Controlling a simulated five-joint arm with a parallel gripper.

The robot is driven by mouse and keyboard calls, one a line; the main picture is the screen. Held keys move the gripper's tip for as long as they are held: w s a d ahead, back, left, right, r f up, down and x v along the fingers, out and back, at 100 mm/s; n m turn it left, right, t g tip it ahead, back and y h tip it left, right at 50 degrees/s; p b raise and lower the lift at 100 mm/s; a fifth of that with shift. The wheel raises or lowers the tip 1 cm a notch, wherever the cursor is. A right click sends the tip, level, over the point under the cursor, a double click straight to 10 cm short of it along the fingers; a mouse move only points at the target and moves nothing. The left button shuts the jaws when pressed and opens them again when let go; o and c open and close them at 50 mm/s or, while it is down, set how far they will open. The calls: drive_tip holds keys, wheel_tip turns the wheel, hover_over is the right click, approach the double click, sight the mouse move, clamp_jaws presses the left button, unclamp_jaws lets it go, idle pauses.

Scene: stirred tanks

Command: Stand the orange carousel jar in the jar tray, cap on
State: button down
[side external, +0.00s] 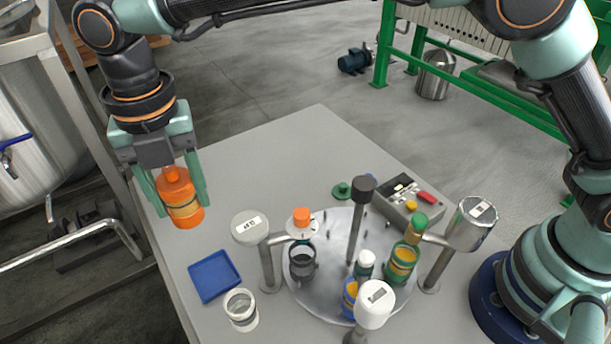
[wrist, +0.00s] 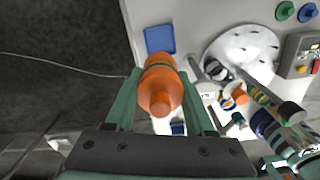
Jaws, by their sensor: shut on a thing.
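The blue square tray (side external: 206,283) lies on the table below and right of the jar in the side view, and looks empty. In the wrist view the tray (wrist: 159,39) shows just beyond the jar.
A round metal carousel (side external: 327,228) carries grey, green and blue jars. Stations with pale heads, such as one (side external: 250,227) near the tray, stand around it. A clear-and-white cup (side external: 241,310) stands close to the tray. A control box (side external: 407,203) is behind. The table's far left is clear.

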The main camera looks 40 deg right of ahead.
wheel_tip(320, 180, down, 17)
drive_tip(key=shift+r, duration=0.1)
idle(0.4)
drive_tip(key=shift+c, duration=1.3)
unclamp_jaws()
